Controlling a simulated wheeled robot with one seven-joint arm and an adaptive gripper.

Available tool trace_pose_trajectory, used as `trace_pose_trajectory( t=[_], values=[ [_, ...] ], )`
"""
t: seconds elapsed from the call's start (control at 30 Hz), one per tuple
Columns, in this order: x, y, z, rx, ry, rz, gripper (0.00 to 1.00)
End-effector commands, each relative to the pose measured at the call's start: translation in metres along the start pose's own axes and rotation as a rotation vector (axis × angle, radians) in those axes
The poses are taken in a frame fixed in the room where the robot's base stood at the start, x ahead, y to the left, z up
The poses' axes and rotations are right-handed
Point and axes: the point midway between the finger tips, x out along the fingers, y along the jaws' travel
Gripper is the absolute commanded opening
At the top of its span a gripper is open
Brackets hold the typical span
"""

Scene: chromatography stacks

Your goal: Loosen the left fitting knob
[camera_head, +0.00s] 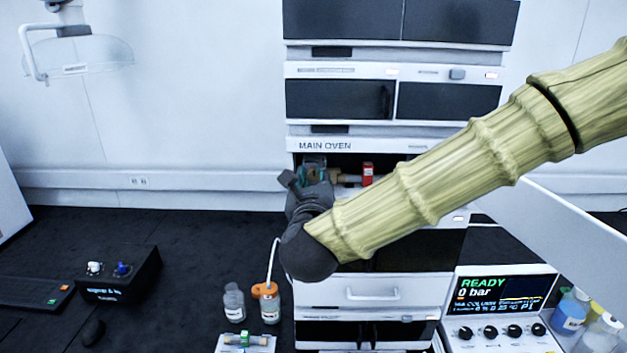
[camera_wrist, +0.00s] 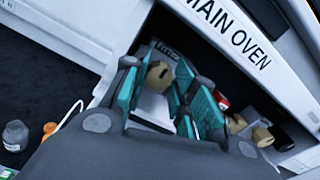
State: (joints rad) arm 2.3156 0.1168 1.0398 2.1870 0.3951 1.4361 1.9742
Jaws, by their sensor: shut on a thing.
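My gripper (camera_head: 313,174) reaches into the open bay under the "MAIN OVEN" label, and its fingers partly hide what is inside. In the wrist view my gripper (camera_wrist: 156,82) has its teal-padded fingers on either side of the left fitting knob (camera_wrist: 160,74). This knob is tan and round with a dark slot in its face. The fingers are shut on it. More tan fittings (camera_wrist: 262,136) sit to the right in the same bay, next to a red-labelled part (camera_wrist: 221,99), which also shows in the head view (camera_head: 368,173).
The oven housing (camera_head: 345,145) frames the bay closely above. An open white door panel (camera_head: 560,225) stands at the right, near a display unit (camera_head: 500,295). Bottles (camera_head: 234,304) and a black box (camera_head: 120,275) stand on the dark bench at the left.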

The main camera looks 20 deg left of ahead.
Motion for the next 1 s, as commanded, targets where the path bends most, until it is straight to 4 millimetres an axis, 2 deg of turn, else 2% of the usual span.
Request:
trace_pose_trajectory(
  t=[0.23,0.53,0.57,0.6,1.0],
  values=[
    [0.0004,-0.0003,-0.0002,-0.094,-0.003,-0.003,0.04],
    [0.0004,-0.0005,0.0011,-0.103,-0.002,-0.002,0.04],
    [0.0004,-0.0006,0.0011,-0.103,-0.002,-0.002,0.29],
    [0.0005,-0.0005,0.0012,-0.103,-0.002,-0.002,0.36],
    [-0.0033,0.0002,0.0003,-0.102,-0.001,0.0,0.37]
  ],
)
